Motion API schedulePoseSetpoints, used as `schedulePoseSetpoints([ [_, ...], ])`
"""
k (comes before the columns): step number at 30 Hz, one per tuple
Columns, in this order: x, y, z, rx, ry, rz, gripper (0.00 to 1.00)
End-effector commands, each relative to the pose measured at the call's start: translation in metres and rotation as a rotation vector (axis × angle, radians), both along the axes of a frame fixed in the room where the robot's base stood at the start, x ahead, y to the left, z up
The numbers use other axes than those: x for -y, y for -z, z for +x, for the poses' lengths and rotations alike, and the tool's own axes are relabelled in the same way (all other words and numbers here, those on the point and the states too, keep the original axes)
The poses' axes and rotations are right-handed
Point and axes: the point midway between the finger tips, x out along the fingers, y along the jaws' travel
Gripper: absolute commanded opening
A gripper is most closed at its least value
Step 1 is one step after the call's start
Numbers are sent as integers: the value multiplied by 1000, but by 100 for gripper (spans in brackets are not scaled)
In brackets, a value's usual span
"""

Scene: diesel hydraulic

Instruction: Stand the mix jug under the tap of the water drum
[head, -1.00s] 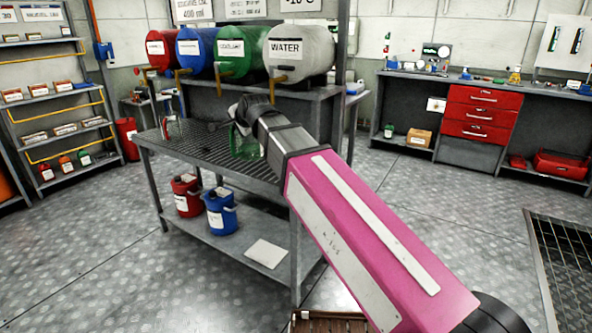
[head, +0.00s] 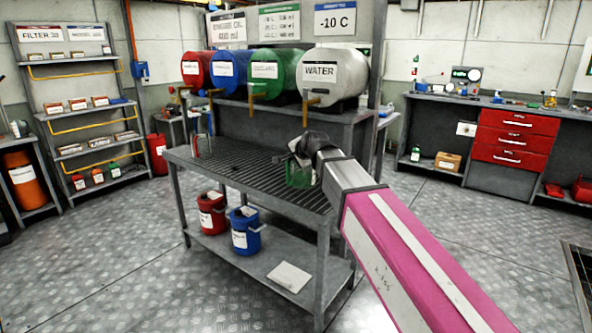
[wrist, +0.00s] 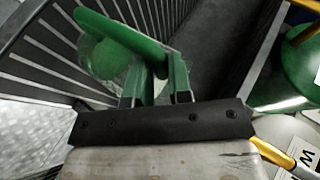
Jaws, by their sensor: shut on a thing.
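The mix jug (head: 298,177) is a clear, green-tinted vessel over the right part of the grated bench. My gripper (head: 301,150) is shut on it; the dark wrist partly covers it. In the wrist view the green fingers (wrist: 157,85) meet the jug by its green handle (wrist: 122,32). The water drum (head: 335,72) is grey-white, rightmost on the rack. Its yellow tap (head: 313,101) is above and slightly right of the jug in the head view, and also shows in the wrist view (wrist: 270,152). I cannot tell whether the jug touches the grating.
Red, blue and green drums (head: 274,72) stand left of the water drum. A red can (head: 211,215) and a blue can (head: 245,232) sit on the lower shelf. The bench's middle is mostly clear.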

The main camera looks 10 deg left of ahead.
Motion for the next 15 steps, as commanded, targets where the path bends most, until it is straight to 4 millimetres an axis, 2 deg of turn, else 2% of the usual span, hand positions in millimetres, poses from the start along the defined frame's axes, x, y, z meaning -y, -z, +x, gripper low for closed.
schedulePoseSetpoints([
  [3, 3, 5, 9, 1, 1, 1, 0],
  [8, 4, 11, 9, 2, 0, 0, 0],
  [15, 4, 39, 9, 1, -1, 0, 0],
])
